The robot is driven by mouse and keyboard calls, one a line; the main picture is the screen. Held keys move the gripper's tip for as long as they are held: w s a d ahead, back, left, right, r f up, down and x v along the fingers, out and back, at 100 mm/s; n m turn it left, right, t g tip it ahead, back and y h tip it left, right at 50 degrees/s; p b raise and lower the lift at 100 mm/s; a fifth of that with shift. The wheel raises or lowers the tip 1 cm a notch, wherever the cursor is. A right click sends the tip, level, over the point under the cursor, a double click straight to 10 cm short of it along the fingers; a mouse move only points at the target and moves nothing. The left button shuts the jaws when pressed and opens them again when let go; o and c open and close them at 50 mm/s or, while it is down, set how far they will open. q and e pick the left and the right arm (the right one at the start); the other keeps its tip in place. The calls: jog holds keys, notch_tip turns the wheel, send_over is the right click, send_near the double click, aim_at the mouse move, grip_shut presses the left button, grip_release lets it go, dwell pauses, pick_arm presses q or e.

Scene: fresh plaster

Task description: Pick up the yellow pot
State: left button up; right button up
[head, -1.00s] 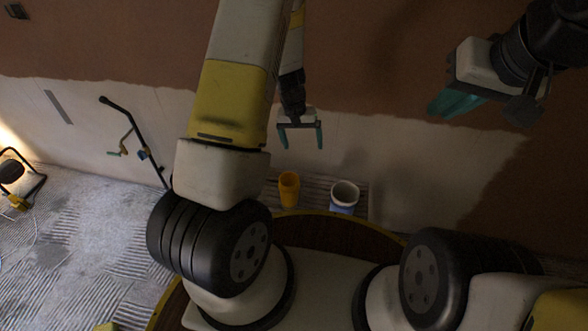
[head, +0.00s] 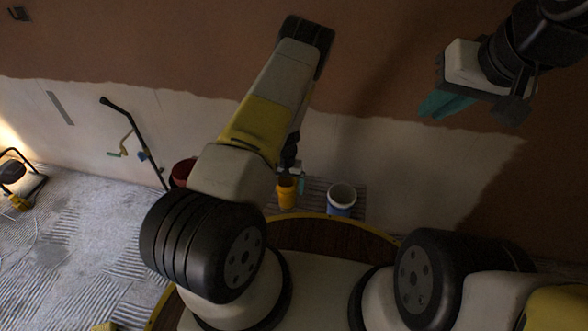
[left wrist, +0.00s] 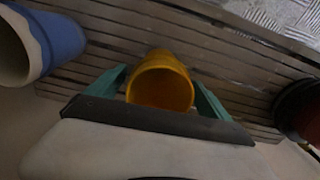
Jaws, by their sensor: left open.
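The yellow pot (head: 287,194) stands on a slatted wooden surface near the wall in the head view. In the left wrist view the pot (left wrist: 161,84) is between the two teal fingers of my left gripper (left wrist: 160,90), which is open around it, with a small gap visible at the right finger. In the head view my left gripper (head: 290,180) is at the pot, largely hidden behind my arm. My right gripper (head: 445,104) hangs in the air at the upper right, well away from the pot; its two teal fingers overlap in the picture.
A white and blue bucket (head: 341,199) stands to the right of the pot; it also shows at left in the left wrist view (left wrist: 50,42). A dark red container (head: 182,171) is on the other side. The slatted surface (head: 316,198) has bare boards between pot and bucket.

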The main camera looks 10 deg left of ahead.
pick_arm(q)
jog(key=shift+f, duration=0.4)
jog(key=shift+c, duration=0.2)
jog(key=c, duration=1.5)
jog(key=shift+o, duration=0.2)
